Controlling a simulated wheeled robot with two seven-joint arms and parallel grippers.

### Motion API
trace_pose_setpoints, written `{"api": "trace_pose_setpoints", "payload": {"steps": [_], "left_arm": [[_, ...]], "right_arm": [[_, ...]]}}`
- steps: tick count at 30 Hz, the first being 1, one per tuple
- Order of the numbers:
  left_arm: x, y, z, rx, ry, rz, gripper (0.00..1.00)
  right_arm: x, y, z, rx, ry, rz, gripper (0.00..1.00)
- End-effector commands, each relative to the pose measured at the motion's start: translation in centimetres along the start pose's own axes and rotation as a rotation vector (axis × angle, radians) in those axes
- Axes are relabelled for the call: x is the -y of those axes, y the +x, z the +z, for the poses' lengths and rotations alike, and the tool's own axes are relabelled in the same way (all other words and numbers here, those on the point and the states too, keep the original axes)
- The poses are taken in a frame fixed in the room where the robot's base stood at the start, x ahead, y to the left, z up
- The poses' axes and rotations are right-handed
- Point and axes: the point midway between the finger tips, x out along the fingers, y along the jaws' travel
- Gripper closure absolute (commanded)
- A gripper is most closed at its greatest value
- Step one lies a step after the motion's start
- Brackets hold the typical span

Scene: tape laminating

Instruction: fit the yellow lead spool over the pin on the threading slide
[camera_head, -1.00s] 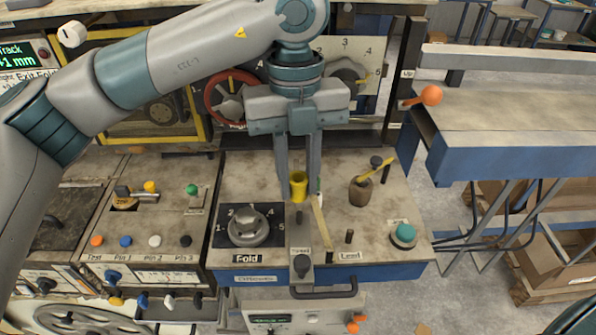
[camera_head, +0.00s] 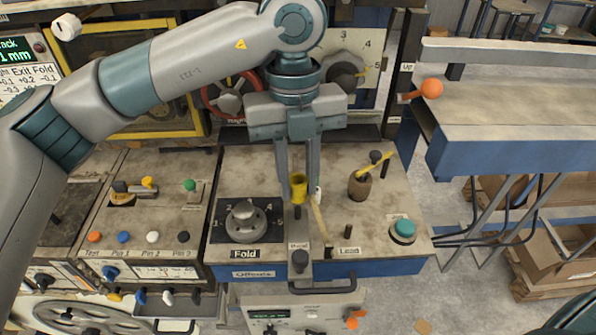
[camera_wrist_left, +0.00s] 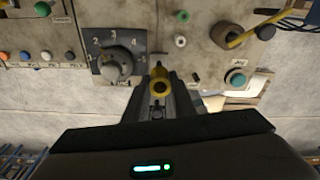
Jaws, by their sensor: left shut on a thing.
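The yellow lead spool (camera_head: 298,188) is held between the two fingers of my left gripper (camera_head: 299,192), which points down over the grey panel. In the left wrist view the spool (camera_wrist_left: 160,84) sits between the fingertips, its round opening facing the camera. A short dark pin (camera_head: 297,212) shows just below the spool in the head view, near the slide's dark knob (camera_head: 300,261). The spool hides what lies behind it, so I cannot tell whether it touches the pin. My right gripper is out of view.
The fold dial (camera_head: 243,222) is left of the spool. A brown pot with a yellow-handled brush (camera_head: 360,186), a dark lead post (camera_head: 348,230) and a teal button (camera_head: 403,230) stand further right.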

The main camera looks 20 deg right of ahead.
Motion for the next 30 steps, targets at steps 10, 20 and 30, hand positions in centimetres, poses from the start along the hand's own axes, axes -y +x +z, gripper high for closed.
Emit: {"api": "trace_pose_setpoints", "payload": {"steps": [10, 20, 30], "left_arm": [[0.0, 1.6, 0.1, -0.001, 0.001, 0.001, 0.98], [0.0, 3.0, 0.3, -0.002, 0.0, 0.002, 0.98], [0.0, 4.2, 0.4, -0.001, 0.001, 0.002, 0.98]], "right_arm": [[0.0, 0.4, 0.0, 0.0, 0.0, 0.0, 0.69], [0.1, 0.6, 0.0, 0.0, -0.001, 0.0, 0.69], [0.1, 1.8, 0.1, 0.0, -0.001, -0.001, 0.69]]}}
